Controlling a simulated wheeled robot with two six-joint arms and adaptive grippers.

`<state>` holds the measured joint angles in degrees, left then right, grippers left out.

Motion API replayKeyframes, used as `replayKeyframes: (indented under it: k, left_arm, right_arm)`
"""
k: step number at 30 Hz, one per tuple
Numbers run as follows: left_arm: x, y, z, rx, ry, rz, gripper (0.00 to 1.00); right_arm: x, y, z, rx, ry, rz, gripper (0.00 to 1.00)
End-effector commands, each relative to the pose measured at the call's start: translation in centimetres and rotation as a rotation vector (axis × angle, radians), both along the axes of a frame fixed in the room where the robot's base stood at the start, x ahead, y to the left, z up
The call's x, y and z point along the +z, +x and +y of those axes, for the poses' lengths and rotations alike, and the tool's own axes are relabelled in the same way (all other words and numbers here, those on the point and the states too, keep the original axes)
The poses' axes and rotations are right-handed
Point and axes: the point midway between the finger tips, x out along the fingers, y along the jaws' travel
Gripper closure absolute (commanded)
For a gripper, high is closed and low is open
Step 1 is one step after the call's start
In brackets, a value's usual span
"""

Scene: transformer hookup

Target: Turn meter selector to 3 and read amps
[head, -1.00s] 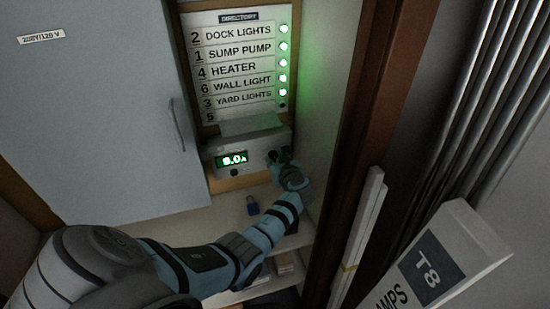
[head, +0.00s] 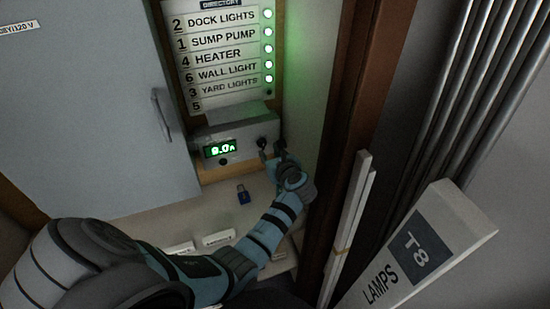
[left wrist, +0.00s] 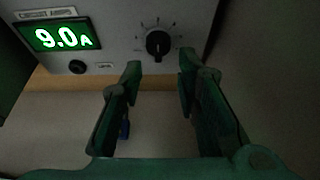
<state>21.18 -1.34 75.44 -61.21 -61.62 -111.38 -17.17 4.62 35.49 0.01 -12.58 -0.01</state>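The grey meter (head: 238,132) is mounted below the directory. Its green display (head: 220,149) reads 9.0 A, clearly so in the left wrist view (left wrist: 58,36). The black selector knob (head: 262,143) is at the meter's right side. In the left wrist view the knob (left wrist: 158,43) has a ring of tick marks above it; the position it points to is too dark to read. My left gripper (left wrist: 159,70) is open and empty. Its fingertips are just below the knob in that view, one to each side, apart from it. My right gripper is not in view.
The directory (head: 222,55) lists numbered circuits beside several green lights. A blue padlock (head: 243,194) and small labels (head: 218,238) lie on the shelf below. A grey cabinet door (head: 90,110) stands left, a brown post (head: 345,150) right, and a lamp carton (head: 420,250) front right.

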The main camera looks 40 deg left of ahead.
Motion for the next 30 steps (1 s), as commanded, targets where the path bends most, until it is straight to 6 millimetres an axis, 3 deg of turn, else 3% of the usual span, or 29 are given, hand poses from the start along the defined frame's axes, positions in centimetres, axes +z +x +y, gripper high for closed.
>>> replayKeyframes:
  k: [3,9,25,28,30]
  left_arm:
    - [1.2,-1.7,-2.6,0.0,-0.005,-0.002,0.7]
    - [2.4,-3.3,-4.8,0.0,-0.001,0.001,0.7]
    - [2.4,-3.5,-4.9,0.004,-0.006,-0.003,0.7]
    - [1.0,-5.1,-4.4,0.06,-0.106,-0.068,0.7]
    - [-1.2,-7.8,-3.9,0.165,-0.276,-0.182,0.7]
  right_arm:
    - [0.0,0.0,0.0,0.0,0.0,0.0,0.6]
    - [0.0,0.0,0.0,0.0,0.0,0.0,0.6]
    - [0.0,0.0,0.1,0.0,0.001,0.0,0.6]
    - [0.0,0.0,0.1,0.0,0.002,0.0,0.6]
    - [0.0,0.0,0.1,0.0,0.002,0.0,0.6]
